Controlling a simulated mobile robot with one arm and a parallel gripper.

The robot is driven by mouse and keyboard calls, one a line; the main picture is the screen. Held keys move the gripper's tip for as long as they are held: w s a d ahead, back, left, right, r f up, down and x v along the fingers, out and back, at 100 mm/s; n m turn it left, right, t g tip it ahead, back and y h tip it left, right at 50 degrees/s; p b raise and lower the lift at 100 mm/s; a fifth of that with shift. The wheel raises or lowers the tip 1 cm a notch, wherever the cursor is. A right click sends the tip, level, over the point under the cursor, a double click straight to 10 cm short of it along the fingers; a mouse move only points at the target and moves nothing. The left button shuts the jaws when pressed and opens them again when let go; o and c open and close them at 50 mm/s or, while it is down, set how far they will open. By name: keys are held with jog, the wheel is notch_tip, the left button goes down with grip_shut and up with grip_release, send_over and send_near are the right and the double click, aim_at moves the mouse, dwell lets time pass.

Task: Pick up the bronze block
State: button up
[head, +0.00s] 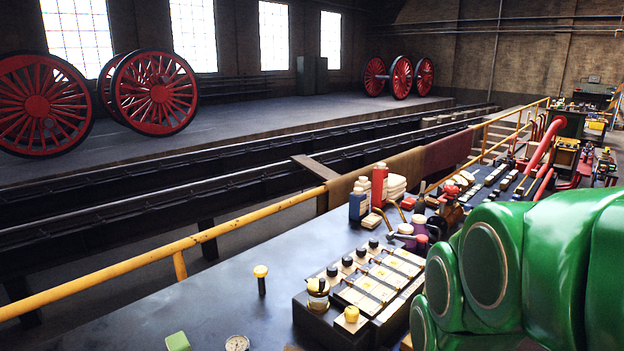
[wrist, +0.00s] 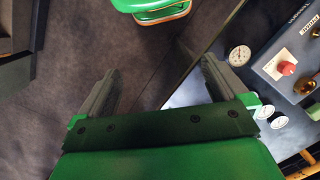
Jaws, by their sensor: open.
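I cannot make out the bronze block for certain in either view. My gripper (wrist: 160,78) shows in the wrist view with its two grey fingers wide apart and nothing between them. It hangs over dark floor beside the edge of a bench. In the head view my green arm covers the lower right and hides part of the bench (head: 225,290); the gripper itself is not seen there.
A green block (head: 178,342) and a round gauge (head: 237,343) lie at the bench's near edge. A yellow railing (head: 130,262) runs along the left. The wrist view shows a panel with a red knob (wrist: 287,68).

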jog(key=shift+s+a+f+n, duration=0.15)
jog(key=shift+s+f, duration=0.1)
jog(key=shift+s, duration=0.35)
jog(key=shift+s+f+n, duration=0.15)
jog(key=shift+s+f, duration=0.1)
jog(key=shift+s, duration=0.35)
jog(key=m+t, duration=0.2)
jog(key=m, duration=0.7)
send_over(406, 345)
jog(key=w+d, duration=0.3)
jog(key=d, duration=0.2)
notch_tip(406, 345, down, 8)
jog(key=shift+d+f, duration=0.15)
jog(key=shift+f, duration=5.9)
jog(key=shift+w, duration=0.1)
grip_shut()
